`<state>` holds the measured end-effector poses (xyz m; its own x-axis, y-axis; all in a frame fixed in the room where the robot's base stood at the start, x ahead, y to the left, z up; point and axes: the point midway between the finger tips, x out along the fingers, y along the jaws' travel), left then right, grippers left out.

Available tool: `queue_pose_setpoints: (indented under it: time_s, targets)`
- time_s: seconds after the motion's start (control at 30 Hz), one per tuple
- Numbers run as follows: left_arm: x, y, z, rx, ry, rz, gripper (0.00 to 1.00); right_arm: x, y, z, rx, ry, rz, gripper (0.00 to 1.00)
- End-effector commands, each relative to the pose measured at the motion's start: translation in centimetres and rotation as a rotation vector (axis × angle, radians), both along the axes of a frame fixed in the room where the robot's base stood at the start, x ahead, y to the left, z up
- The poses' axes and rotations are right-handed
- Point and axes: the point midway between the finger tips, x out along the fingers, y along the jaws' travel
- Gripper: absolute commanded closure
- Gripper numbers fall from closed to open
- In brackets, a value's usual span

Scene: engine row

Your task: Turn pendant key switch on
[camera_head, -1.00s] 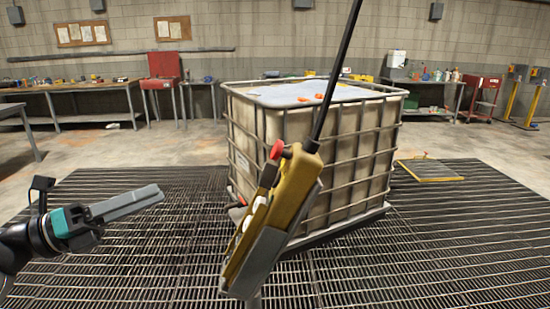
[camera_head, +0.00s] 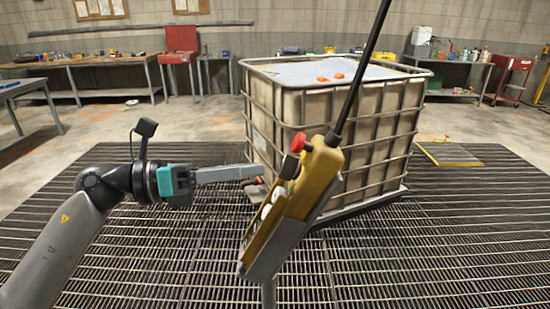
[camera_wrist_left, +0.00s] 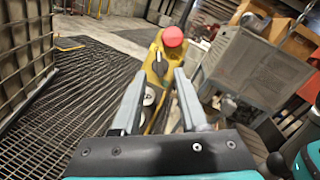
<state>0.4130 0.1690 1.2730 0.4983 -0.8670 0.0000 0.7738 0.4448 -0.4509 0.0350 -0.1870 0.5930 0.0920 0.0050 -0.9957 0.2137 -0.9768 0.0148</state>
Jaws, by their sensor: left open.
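The yellow pendant (camera_head: 318,178) hangs tilted on a dark rod in the middle of the head view, in a grey holder on a post. Its red button (camera_head: 298,142) is near the top and faces left. In the left wrist view the red button (camera_wrist_left: 172,36) is ahead, with a small dark part (camera_wrist_left: 159,66) below it that looks like the key switch; its position is unclear. Pale round buttons (camera_wrist_left: 149,96) are lower down. My left gripper (camera_head: 260,172) is open and empty, its fingers pointing at the pendant from the left. My right gripper is out of view.
A caged pale tank (camera_head: 350,130) stands behind the pendant on the floor grating (camera_head: 160,260). In the left wrist view a grey cabinet (camera_wrist_left: 260,70) stands beyond the pendant to the right. Workbenches line the back wall.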

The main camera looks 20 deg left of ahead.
Motion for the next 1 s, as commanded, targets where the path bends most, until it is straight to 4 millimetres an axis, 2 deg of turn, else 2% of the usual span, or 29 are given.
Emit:
queue_pose_setpoints:
  time_s: [0.1, 0.3, 0.7, 0.77, 1.0]
  targets:
    - [1.0, -1.7, 0.3, -0.003, 0.000, -0.001, 0.57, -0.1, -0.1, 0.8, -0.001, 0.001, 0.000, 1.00]
    - [2.2, -3.7, 0.1, -0.002, 0.000, 0.000, 0.57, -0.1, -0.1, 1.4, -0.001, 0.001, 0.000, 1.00]
    - [2.6, -4.4, 0.0, -0.001, 0.001, 0.001, 0.57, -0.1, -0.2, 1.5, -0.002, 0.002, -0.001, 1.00]
    - [2.6, -4.4, 0.0, 0.000, 0.001, 0.001, 0.62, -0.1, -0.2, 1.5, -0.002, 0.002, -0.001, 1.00]
    - [2.5, -4.3, 0.0, 0.000, 0.001, 0.001, 0.89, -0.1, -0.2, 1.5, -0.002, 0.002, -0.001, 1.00]
